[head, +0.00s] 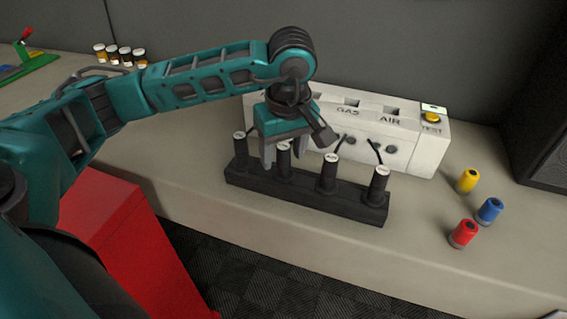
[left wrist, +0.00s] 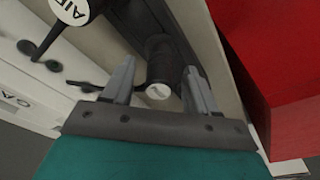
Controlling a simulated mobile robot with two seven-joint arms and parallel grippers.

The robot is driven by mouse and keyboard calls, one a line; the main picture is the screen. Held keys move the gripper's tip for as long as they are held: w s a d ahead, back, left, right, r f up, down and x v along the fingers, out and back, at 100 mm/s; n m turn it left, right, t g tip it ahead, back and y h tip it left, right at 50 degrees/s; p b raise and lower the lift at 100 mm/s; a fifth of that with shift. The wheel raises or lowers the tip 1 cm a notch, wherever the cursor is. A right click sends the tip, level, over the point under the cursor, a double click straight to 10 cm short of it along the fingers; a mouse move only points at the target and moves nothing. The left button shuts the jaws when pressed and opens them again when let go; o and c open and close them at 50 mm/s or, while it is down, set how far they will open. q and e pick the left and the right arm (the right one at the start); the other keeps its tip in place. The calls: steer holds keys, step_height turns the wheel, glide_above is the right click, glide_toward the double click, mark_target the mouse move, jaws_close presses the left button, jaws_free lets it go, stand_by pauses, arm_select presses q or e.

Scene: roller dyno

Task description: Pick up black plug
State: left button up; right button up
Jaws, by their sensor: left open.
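Several black plugs with round white labelled tops stand upright in a row on a long black holder (head: 300,197) in the head view. My left gripper (head: 284,155) is open and reaches down from above, its fingers on either side of the second black plug from the left (head: 282,163). In the left wrist view, that black plug (left wrist: 159,65) lies between the two spread fingers of the gripper (left wrist: 160,72), with visible gaps on its sides. A neighbouring plug labelled AIR (left wrist: 72,10) shows at the upper left. My right gripper is not seen.
A white box (head: 430,160) marked GAS and AIR, with cables and a yellow TEST button (head: 432,116), stands behind the holder. Yellow (head: 468,181), blue (head: 489,211) and red (head: 463,234) cylinders stand at the right. A red cabinet (head: 115,240) is front left.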

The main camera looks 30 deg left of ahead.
arm_select(q)
steer(key=shift+w+f, duration=0.1)
steer(key=shift+f, duration=0.85)
jaws_close()
